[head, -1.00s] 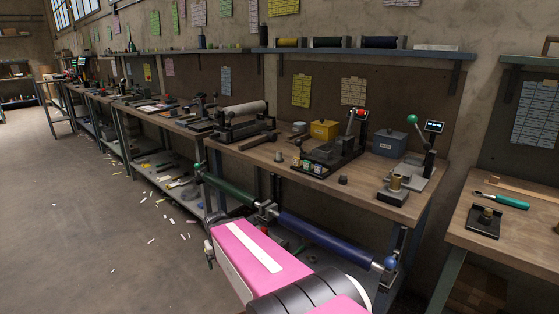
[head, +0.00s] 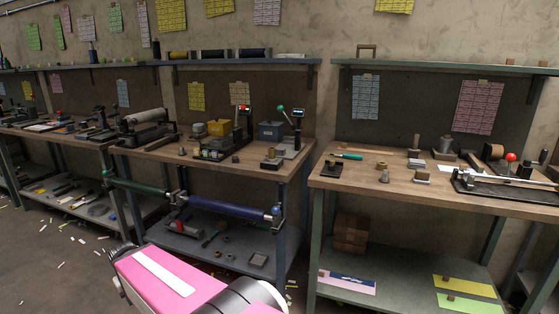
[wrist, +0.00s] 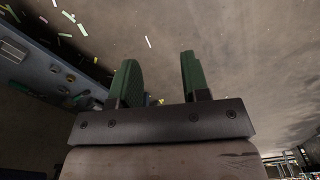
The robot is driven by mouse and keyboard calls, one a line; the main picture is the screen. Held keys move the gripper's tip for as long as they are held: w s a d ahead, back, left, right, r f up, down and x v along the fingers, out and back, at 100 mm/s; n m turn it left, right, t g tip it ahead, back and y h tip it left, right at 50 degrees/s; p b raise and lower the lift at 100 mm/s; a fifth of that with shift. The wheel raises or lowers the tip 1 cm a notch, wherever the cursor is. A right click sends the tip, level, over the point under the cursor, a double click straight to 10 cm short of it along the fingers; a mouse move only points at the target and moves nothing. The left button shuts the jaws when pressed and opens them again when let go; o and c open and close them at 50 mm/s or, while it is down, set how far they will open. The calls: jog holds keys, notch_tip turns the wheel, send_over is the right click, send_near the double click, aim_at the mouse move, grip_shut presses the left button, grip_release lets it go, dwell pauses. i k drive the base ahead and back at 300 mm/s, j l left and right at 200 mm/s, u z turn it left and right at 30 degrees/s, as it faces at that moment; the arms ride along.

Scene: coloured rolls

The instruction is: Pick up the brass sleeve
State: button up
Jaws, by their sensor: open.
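A small brass-coloured cylinder (head: 271,153), which looks like the brass sleeve, stands upright on a dark block near the right front corner of the middle bench (head: 215,165). A smaller brass-toned piece (head: 331,163) sits on a black plate at the left end of the right bench; I cannot tell whether it is a sleeve. My gripper (wrist: 159,62) shows in the wrist view with two green fingers apart and nothing between them. It is over the floor, away from the bench tops. No brass sleeve shows in the wrist view.
The right bench (head: 400,185) holds a teal-handled tool (head: 347,156), metal cylinders and a red-knobbed device (head: 510,159). A blue roll (head: 228,208) is mounted along the middle bench's front, below its top. A gap separates the two benches. Floor at left has scattered paper strips.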

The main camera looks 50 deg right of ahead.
aim_at(271, 151)
jog(key=k+z, duration=0.15)
jog(key=z, duration=1.65)
